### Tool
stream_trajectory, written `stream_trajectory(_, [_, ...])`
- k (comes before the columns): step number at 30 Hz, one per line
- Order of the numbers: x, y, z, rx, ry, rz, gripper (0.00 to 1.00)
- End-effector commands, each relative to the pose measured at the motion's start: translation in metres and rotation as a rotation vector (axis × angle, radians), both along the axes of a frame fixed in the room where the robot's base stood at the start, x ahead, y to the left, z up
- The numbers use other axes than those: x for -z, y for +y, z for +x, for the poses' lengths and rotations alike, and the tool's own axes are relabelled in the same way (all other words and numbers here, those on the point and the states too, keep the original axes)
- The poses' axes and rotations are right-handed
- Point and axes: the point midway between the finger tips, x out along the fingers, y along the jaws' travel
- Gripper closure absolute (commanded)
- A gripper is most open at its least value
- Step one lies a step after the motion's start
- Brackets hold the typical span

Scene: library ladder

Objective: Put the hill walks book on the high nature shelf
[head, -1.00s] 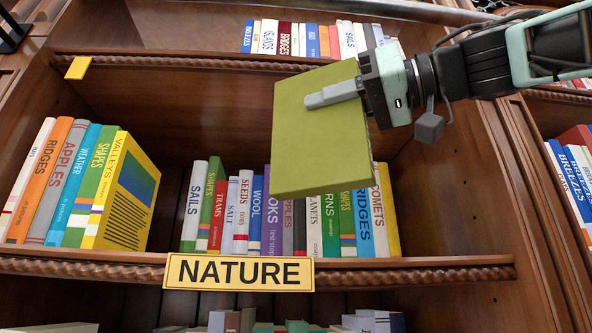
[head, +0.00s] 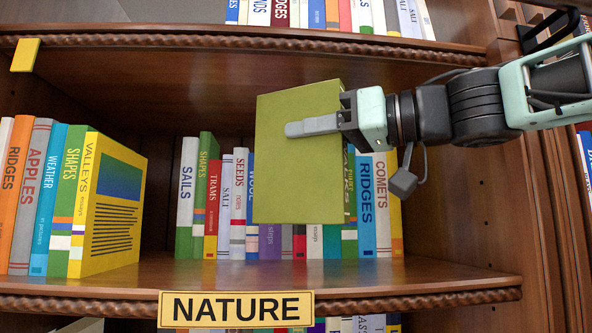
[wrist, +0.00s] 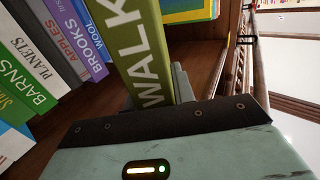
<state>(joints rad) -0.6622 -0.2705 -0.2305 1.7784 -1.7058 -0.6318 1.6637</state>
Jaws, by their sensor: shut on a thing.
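The olive-green hill walks book (head: 290,185) is held upright in front of the nature shelf in the head view. My gripper (head: 315,126) is shut on it from the right, one finger flat across its cover. In the wrist view the book's spine (wrist: 145,50) shows the letters "WALK"; the rest of the title is out of view. The nature shelf (head: 220,272) has a yellow NATURE sign (head: 236,309) on its front edge. The held book hides part of the row behind it, and its lower edge appears above the shelf board.
A row of books, including Sails (head: 187,196) and Comets (head: 381,205), stands at the back of the shelf. At left, several books end with yellow Valleys (head: 108,205); a gap follows it. Another shelf (head: 200,46) lies above, with a yellow tag (head: 25,54).

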Motion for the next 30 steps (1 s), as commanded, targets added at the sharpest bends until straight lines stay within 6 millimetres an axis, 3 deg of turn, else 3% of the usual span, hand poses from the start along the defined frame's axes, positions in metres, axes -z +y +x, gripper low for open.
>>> stream_trajectory(8, [-0.002, 0.017, 0.056, 0.002, 0.001, -0.003, 1.00])
stream_trajectory(12, [0.021, 0.016, 0.055, 0.000, 0.001, 0.000, 1.00])
stream_trajectory(17, [0.032, 0.016, 0.055, 0.000, 0.000, 0.001, 1.00])
stream_trajectory(24, [0.064, 0.016, 0.055, 0.000, 0.002, 0.000, 1.00])
stream_trajectory(30, [0.070, 0.017, 0.059, 0.000, -0.001, 0.000, 1.00])
